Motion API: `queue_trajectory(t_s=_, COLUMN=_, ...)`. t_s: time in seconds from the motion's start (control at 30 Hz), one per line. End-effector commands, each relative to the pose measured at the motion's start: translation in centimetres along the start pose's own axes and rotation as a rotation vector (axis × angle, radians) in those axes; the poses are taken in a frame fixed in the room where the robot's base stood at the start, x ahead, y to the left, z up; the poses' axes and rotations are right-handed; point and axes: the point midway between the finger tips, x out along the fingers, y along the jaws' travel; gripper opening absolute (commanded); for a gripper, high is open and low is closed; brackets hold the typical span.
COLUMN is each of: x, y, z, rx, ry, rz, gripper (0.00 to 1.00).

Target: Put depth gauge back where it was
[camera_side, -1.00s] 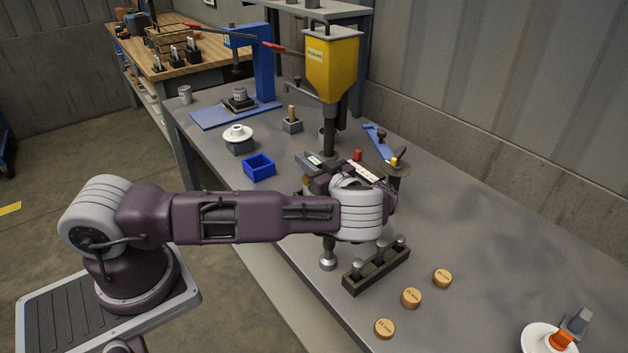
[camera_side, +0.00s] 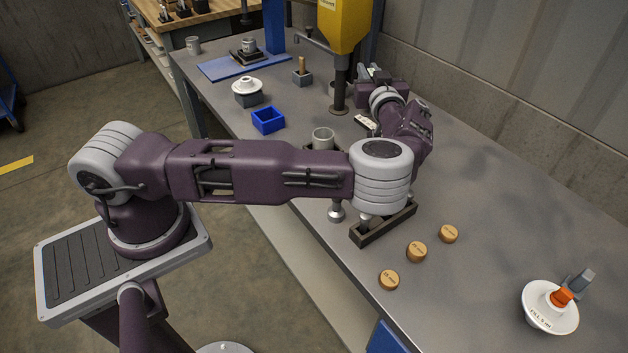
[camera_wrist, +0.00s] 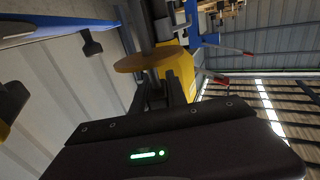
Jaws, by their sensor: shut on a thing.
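My gripper (camera_side: 378,90) is at the back of the bench, right of the yellow hopper's post in the side view. Its fingertips are hidden there. In the wrist view my gripper (camera_wrist: 160,88) has its two dark fingers close together. A tan disc (camera_wrist: 132,63) shows at their tips, with a grey shaft by it. I take this to be the depth gauge, held in the fingers, but the picture is not clear enough to be sure. The gauge cannot be made out in the side view.
The yellow hopper (camera_side: 340,22) stands close to my gripper. A dark rack (camera_side: 383,223), a grey cup (camera_side: 322,138), a blue bin (camera_side: 267,120) and tan round blocks (camera_side: 417,251) stand on the bench. A white dish (camera_side: 549,313) is at the lower right.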

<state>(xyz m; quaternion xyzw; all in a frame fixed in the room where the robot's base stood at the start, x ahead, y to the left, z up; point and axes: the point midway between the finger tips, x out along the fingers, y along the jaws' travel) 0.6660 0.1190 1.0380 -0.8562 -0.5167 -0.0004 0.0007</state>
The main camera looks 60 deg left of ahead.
Motion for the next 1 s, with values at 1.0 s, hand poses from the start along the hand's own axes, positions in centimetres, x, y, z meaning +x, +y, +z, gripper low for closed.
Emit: queue_trajectory(t_s=1.0, x=-10.1, y=2.9, z=-7.2, rx=-0.006, ry=-0.003, rz=1.024, gripper=0.00)
